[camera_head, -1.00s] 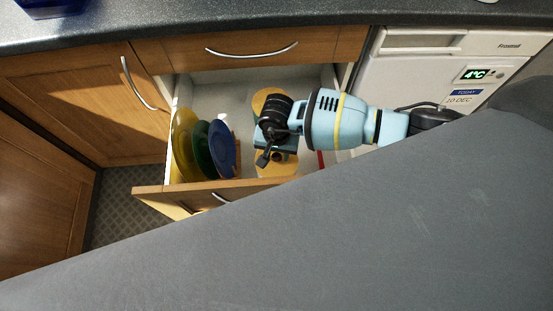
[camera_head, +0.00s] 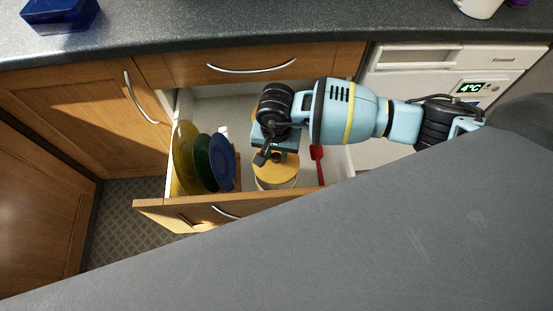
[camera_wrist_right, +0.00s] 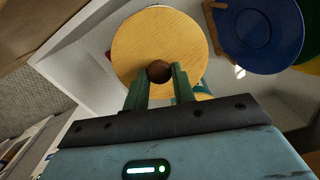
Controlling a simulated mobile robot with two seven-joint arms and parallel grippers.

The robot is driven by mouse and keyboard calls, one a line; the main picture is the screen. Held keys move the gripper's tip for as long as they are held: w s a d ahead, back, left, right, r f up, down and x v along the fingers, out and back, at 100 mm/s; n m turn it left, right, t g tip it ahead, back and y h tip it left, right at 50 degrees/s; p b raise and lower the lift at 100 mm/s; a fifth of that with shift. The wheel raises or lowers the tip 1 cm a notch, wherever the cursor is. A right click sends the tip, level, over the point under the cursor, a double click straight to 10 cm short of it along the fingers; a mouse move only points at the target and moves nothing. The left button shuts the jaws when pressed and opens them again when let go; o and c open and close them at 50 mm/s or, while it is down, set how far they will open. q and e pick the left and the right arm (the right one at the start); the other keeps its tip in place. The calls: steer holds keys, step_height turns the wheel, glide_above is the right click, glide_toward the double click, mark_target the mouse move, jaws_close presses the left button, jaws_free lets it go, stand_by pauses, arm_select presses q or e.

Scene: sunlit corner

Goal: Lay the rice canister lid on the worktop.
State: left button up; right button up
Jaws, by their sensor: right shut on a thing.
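A round wooden canister lid (camera_head: 283,171) with a dark knob sits in the open drawer (camera_head: 205,210); the pale canister side (camera_head: 275,184) shows under its front edge. In the right wrist view the lid (camera_wrist_right: 150,35) fills the top middle, with the brown knob (camera_wrist_right: 158,71) between two green fingers. My right gripper (camera_wrist_right: 160,78) is shut on that knob. In the head view the same gripper (camera_head: 274,152) is over the drawer, its fingers largely hidden by the wrist. I cannot tell whether the lid is clear of the canister. My left gripper is not in view.
Yellow, green and blue plates (camera_head: 222,162) stand at the drawer's left. A red utensil (camera_head: 317,164) lies to the right. The dark worktop (camera_head: 250,40) runs behind, with a blue box (camera_head: 58,14) at left, a white container (camera_head: 478,7) at right, and clear room between.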

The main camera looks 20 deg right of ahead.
steer(key=shift+r, duration=1.15)
steer(key=shift+w+d+r, duration=0.1)
steer(key=shift+d+r, duration=0.05)
steer(key=shift+r, duration=0.1)
steer(key=d+r+n, duration=0.3)
steer(key=r, duration=0.7)
steer(key=s+d+r+n, duration=0.1)
steer(key=d+r+n, duration=0.2)
steer(key=r, duration=0.8)
steer(key=shift+s+d, duration=0.25)
steer(key=shift+d, duration=0.55)
